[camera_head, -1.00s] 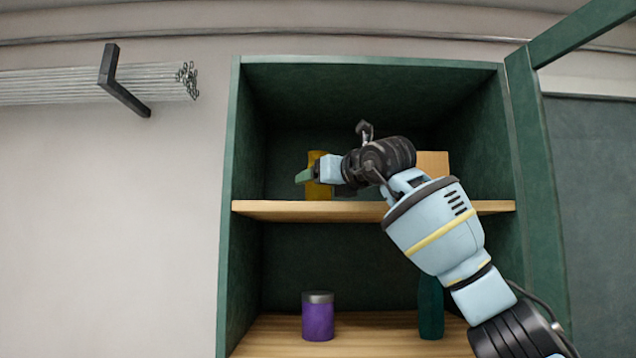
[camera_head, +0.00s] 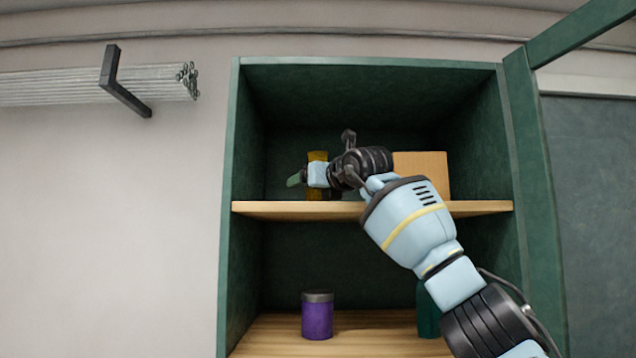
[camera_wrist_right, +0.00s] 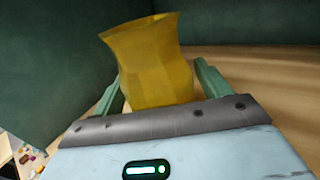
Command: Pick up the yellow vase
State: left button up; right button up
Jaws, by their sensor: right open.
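The yellow vase (camera_head: 317,157) stands upright on the cabinet's upper shelf (camera_head: 290,209), towards the left. My right gripper partly hides it in the head view. In the right wrist view the faceted yellow vase (camera_wrist_right: 152,65), with its flared rim, is between the two green fingers. My right gripper (camera_head: 296,179) is open, with one finger on each side of the vase's lower part. I cannot tell whether either finger touches it. The vase's base is hidden behind the gripper body. My left gripper is not in view.
A tan box (camera_head: 424,174) stands to the right on the same shelf, behind my right arm. Below are a purple jar (camera_head: 317,317) and a dark green bottle (camera_head: 427,310), partly hidden by my arm. The cabinet's left wall (camera_head: 243,180) is close to the gripper.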

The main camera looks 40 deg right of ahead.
jog(key=shift+c, duration=0.2)
jog(key=c, duration=1.2)
jog(key=shift+r, duration=0.25)
jog(key=shift+r, duration=1.6)
jog(key=s+a, duration=0.3)
jog(key=s, duration=0.4)
jog(key=s+a+r, duration=0.1)
jog(key=s+a, duration=0.3)
jog(key=s, duration=0.3)
jog(key=shift+s+r, duration=0.2)
jog(key=shift+s, duration=0.05)
